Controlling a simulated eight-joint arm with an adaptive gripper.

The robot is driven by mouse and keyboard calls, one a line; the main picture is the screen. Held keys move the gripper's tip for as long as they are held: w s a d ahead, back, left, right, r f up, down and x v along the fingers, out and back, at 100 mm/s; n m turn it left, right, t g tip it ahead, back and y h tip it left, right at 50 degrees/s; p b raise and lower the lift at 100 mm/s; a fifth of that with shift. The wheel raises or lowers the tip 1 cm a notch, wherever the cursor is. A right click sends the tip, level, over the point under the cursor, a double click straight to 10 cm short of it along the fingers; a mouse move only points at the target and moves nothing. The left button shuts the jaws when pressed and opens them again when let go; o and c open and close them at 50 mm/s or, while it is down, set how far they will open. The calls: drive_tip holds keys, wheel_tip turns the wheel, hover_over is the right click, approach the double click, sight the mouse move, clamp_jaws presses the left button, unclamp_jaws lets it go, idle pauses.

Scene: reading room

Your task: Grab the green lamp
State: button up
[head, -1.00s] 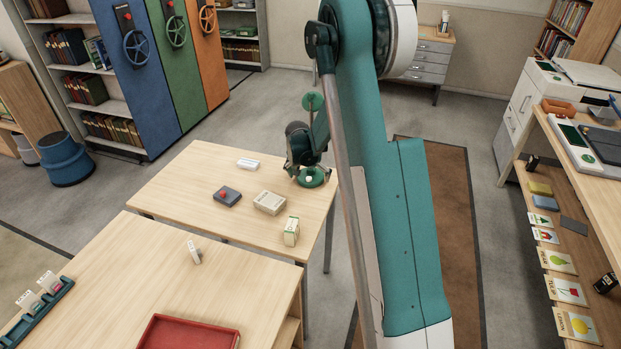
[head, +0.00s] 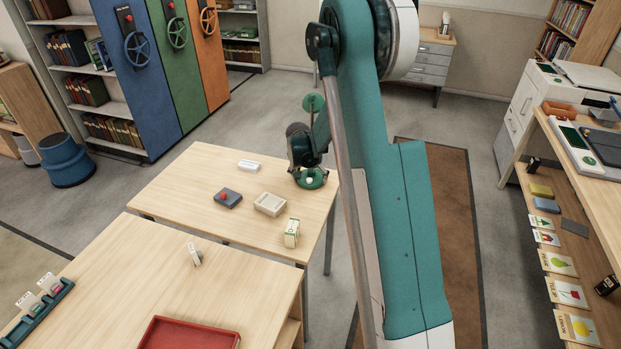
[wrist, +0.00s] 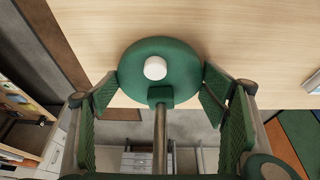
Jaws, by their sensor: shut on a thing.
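The green lamp (head: 313,180) stands near the far right corner of the far wooden table. Its round green base with a white knob and its upper green disc (head: 313,103) show in the head view. In the wrist view the lamp base (wrist: 135,72) is ahead, with a brass stem running back between the fingers. My gripper (head: 306,165) is at the lamp, just above its base, and is shut on it. In the wrist view the green finger pads of my gripper (wrist: 160,98) flank the stem; the exact contact is hidden.
On the same table (head: 178,190) are a grey box with a red button (head: 228,197), a cream tray (head: 270,204), a white block (head: 248,165) and a small green-white carton (head: 291,233). A nearer table holds a red tray (head: 190,334). Open floor lies behind the far table.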

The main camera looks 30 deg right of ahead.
sight(310, 177)
wheel_tip(310, 177, up, 10)
drive_tip(key=p, duration=0.1)
idle(0.7)
